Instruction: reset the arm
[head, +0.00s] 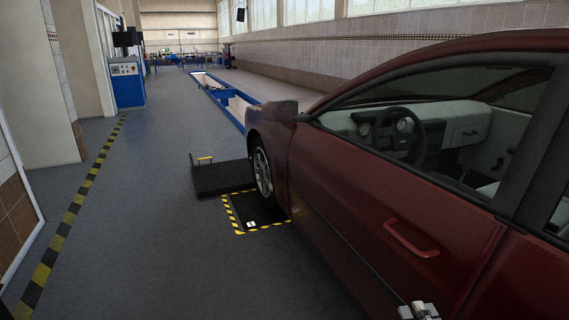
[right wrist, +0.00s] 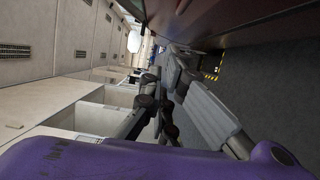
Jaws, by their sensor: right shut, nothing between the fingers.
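My right gripper (head: 420,311) shows at the bottom edge of the head view, low in front of the red car's side; only a small grey part of it is visible. In the right wrist view my right gripper (right wrist: 176,66) has its grey fingers together with nothing between them. The red car body fills the top of that view, apart from the fingertips as far as I can tell. My left gripper is in neither view.
The red car (head: 370,210) fills the right side. Its front wheel stands by a floor plate bordered in yellow and black (head: 262,229), with a black ramp-like cover (head: 222,179) beside it. A blue-edged pit (head: 215,92) lies beyond. The floor at left is clear.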

